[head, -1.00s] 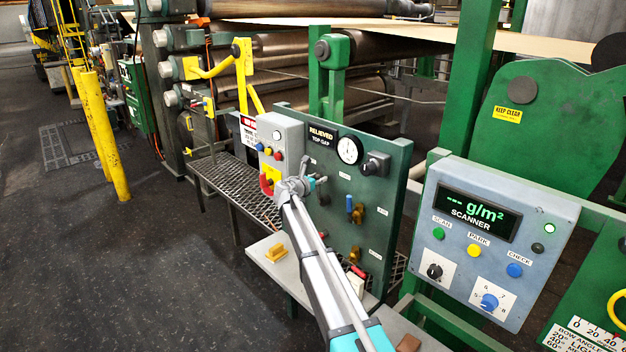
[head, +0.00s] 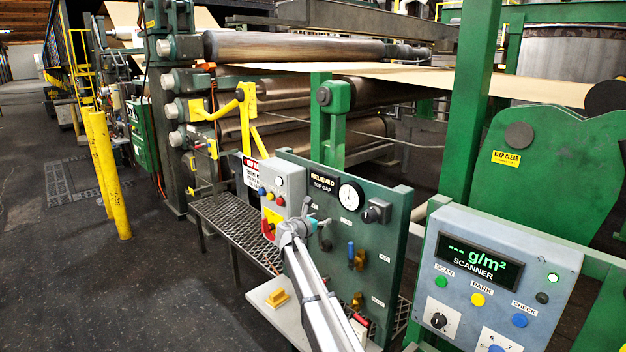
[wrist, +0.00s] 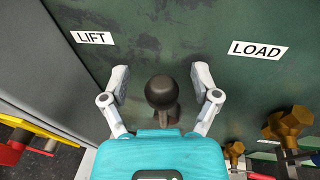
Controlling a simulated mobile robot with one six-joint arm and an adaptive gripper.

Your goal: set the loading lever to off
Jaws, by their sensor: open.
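The lever with a dark round knob (wrist: 162,92) stands out from the green panel (wrist: 225,22) in the wrist view. A LIFT label (wrist: 91,37) is up and left of it, and a LOAD label (wrist: 258,50) up and right. My gripper (wrist: 161,82) is open, with one finger on each side of the knob and gaps visible between them. The lever's base is partly hidden behind the knob. In the head view my gripper (head: 308,226) is at the left part of the green panel (head: 340,225), and I cannot clearly make out the lever there.
A grey box with buttons and a red-and-yellow switch (head: 270,224) sits just left of my gripper. Brass valves (wrist: 288,124) are at lower right in the wrist view. A blue-handled valve (head: 350,254) is below right on the panel. A scanner box (head: 490,270) stands further right.

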